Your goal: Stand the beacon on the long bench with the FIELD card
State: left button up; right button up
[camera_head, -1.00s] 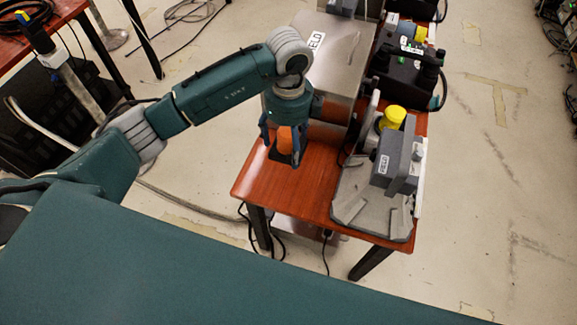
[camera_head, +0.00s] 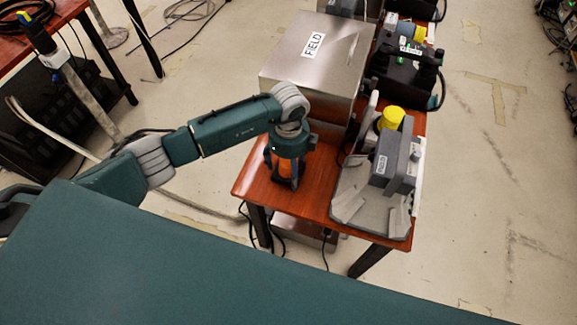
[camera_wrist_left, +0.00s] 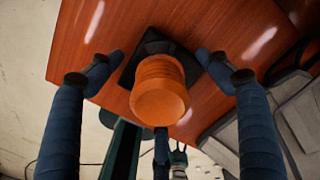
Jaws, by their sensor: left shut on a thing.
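The beacon (camera_head: 288,168) is an orange ribbed cylinder on a black square base. It stands upright at the near left part of the long bench (camera_head: 258,185), a reddish wooden top. My left gripper (camera_head: 285,180) reaches down from above and is shut on the beacon. In the left wrist view the beacon (camera_wrist_left: 160,92) lies between the dark blue fingers, its base over the wood; I cannot tell whether it touches. The FIELD card (camera_head: 313,45) is on top of a steel box on this bench.
The steel box (camera_head: 310,75) stands just behind the beacon. To the right is a grey device (camera_head: 388,160) with a yellow knob (camera_head: 390,118) and a small label. Black equipment (camera_head: 402,75) stands farther back. Bare wood lies around the beacon. Cables hang below the bench.

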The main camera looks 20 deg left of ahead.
pick_arm(q)
jog(key=o, duration=1)
jog(key=shift+f, duration=0.1)
jog(key=o, duration=0.4)
notch_tip(320, 180, up, 12)
jog(key=shift+r+b, duration=0.2)
jog(key=shift+b, duration=0.8)
